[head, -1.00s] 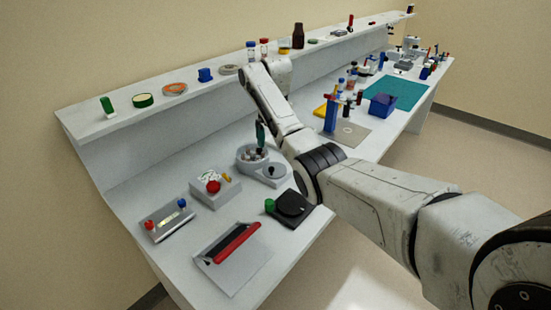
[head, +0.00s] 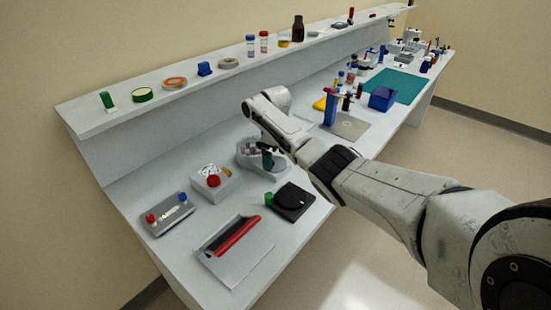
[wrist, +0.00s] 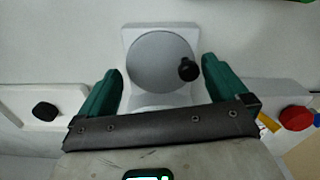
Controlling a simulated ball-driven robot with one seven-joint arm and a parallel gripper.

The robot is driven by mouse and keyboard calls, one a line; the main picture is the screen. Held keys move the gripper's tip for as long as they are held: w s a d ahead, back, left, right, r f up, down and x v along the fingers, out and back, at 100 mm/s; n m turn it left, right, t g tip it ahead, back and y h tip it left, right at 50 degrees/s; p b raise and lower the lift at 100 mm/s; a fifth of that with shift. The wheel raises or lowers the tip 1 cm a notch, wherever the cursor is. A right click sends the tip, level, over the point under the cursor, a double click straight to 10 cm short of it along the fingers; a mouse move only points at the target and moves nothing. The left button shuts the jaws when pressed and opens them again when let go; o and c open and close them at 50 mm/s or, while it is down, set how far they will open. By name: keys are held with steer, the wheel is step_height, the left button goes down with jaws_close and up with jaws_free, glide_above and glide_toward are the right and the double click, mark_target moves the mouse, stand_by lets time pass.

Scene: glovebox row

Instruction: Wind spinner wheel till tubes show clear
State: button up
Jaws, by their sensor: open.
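The spinner (head: 248,163) is a pale grey device with a round bowl and a smaller wheel, standing mid-bench in the head view. Its wheel (wrist: 152,62) shows in the wrist view as a flat grey disc with a black knob (wrist: 188,69) on its right side. My gripper (head: 267,158) is above the spinner. In the wrist view its green fingers (wrist: 163,85) are wide apart and empty, on either side of the wheel's near part. The knob lies between their lines, nearer the right finger. The tubes cannot be made out; my gripper hides part of the bowl.
Left of the spinner is a white box with a red button (head: 213,181). A red-handled tray (head: 237,236) and a grey panel (head: 168,215) lie nearer. A shelf (head: 130,98) runs behind.

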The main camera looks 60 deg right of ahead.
steer(key=shift+f, duration=0.7)
steer(key=shift+c, duration=0.4)
steer(key=c, duration=0.7)
steer(key=m+p, duration=0.1)
steer(key=m, duration=0.4)
steer(key=shift+a+r+m, duration=0.1)
steer(key=shift+m, duration=0.2)
steer(key=m, duration=0.4)
steer(key=shift+w+m, duration=0.15)
steer(key=shift+m, duration=0.25)
steer(key=shift+m, duration=0.3)
